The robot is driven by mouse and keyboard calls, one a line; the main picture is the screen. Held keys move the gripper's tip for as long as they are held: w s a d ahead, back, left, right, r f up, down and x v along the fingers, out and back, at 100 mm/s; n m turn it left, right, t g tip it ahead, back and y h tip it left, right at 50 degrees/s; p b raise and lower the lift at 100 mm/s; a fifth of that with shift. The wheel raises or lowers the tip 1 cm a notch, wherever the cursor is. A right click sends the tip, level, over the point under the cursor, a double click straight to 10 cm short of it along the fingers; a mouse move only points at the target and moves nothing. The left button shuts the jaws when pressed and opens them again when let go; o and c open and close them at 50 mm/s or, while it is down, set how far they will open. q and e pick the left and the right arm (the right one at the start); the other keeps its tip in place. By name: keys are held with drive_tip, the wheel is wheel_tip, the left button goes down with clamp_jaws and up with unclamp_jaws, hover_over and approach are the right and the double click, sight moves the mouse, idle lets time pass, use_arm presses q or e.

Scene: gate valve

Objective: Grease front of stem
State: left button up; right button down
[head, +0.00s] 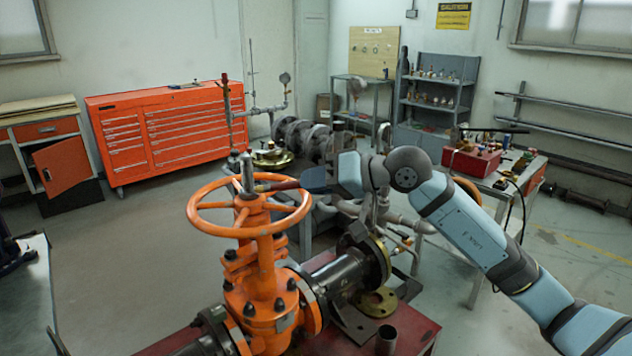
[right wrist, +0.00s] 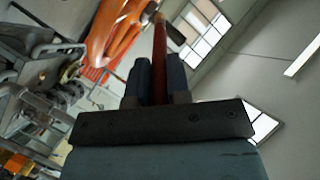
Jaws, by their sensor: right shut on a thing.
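The orange gate valve (head: 262,300) stands in the lower middle of the head view, with its orange handwheel (head: 205,222) on top. The grey stem (head: 247,172) rises upright through the wheel's hub. My right gripper (head: 312,181) is to the right of the stem, just above the wheel rim. It is shut on a thin brush with a reddish-brown handle (head: 280,185), whose tip points left and overlaps or meets the stem. Contact is unclear. In the right wrist view the handle (right wrist: 160,62) runs between the two fingers towards the orange wheel (right wrist: 110,35). My left gripper is out of view.
The valve sits on a dark red table (head: 425,335) with flanged pipe parts (head: 365,270) right of it. A cart with a red box (head: 472,160) stands behind my right arm. An orange tool cabinet (head: 180,130) is at the back left. The floor between is clear.

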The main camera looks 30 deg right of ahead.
drive_tip(key=shift+w, duration=0.25)
drive_tip(key=shift+w+a, duration=0.1)
drive_tip(key=shift+w, duration=0.45)
drive_tip(key=shift+r, duration=1.75)
wheel_tip(320, 180, down, 4)
drive_tip(key=b, duration=0.9)
